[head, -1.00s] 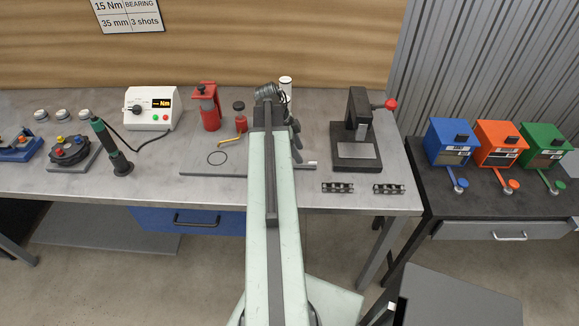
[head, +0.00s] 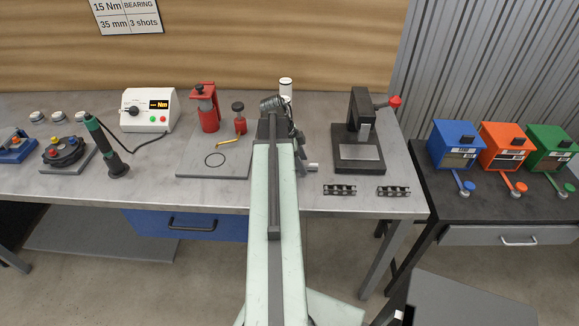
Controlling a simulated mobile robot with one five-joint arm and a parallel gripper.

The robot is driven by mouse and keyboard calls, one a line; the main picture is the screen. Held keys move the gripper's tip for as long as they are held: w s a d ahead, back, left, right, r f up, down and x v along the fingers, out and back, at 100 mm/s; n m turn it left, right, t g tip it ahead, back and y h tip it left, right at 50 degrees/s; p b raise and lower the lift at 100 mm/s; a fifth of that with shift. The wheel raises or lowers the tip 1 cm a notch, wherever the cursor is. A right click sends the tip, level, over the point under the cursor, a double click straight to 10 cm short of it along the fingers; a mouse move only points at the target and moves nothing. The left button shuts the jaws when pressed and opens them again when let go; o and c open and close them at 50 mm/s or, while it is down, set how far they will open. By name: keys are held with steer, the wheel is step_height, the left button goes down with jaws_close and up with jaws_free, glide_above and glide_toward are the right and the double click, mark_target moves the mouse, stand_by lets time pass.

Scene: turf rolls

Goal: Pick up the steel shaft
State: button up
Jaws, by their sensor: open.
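A short pale metal end (head: 312,167), which looks like the steel shaft, lies on the grey workbench just right of my arm's tip. The rest of it is hidden behind my arm and gripper. My gripper (head: 299,153) is at the far end of my pale green arm, low over the bench and beside that metal end. It is small and dark and mostly covered by the arm's wrist. It is open, and I see nothing held in it. I cannot tell whether it touches the shaft.
A black press (head: 358,140) with a red knob stands right of my arm, with two black chain-like strips (head: 340,190) in front. Coloured boxes (head: 455,145) stand far right.

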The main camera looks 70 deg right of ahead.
jaws_close()
stand_by(1.5)
